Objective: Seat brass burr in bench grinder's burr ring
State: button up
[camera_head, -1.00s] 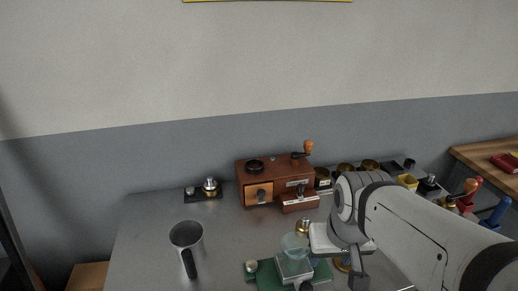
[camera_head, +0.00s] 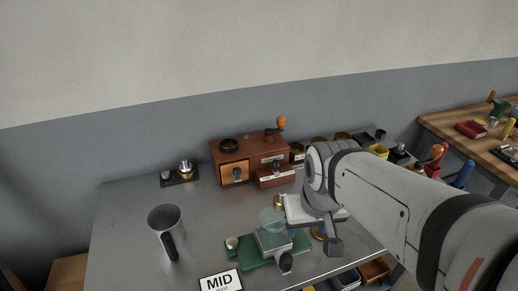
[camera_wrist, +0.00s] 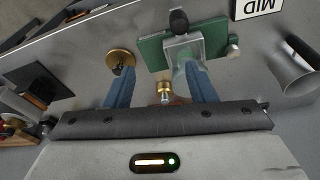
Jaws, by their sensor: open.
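A small brass piece with a silvery tip, which looks like the burr (camera_wrist: 165,88), shows between my finger pads in the wrist view. I cannot tell whether it touches them. In the head view a brass piece (camera_head: 279,201) stands just left of my gripper, likely the same one. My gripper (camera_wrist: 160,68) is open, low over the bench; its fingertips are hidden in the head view. The wooden bench grinder (camera_head: 237,155) stands at the back, with a black ring (camera_head: 228,145) on top, a crank and a drawer front.
A metal pitcher (camera_head: 165,222) stands left, a MID sign (camera_head: 220,282) in front. A black stand (camera_head: 180,177) holds brass and silver parts. A brass disc (camera_wrist: 122,62) lies near my left finger.

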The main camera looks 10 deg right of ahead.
jog(key=shift+o, duration=0.3)
jog(key=shift+o, duration=0.7)
jog(key=shift+w, duration=0.15)
jog(key=shift+o, duration=1.4)
jog(key=w, duration=1)
jog(key=shift+w+f+g+p, duration=0.3)
jog(key=shift+f+p, duration=0.05)
jog(key=shift+p, duration=0.05)
send_over(282, 193)
jog(key=shift+g, duration=0.3)
notch_tip(282, 193, down, 6)
jog(key=shift+s+a+f+p, duration=0.1)
jog(key=shift+p, duration=0.25)
jog(key=shift+w+f, duration=0.3)
jog(key=shift+f, duration=0.15)
jog(key=shift+s+f+p, duration=0.1)
jog(key=shift+f+p, duration=0.2)
jog(key=shift+f, duration=3.3)
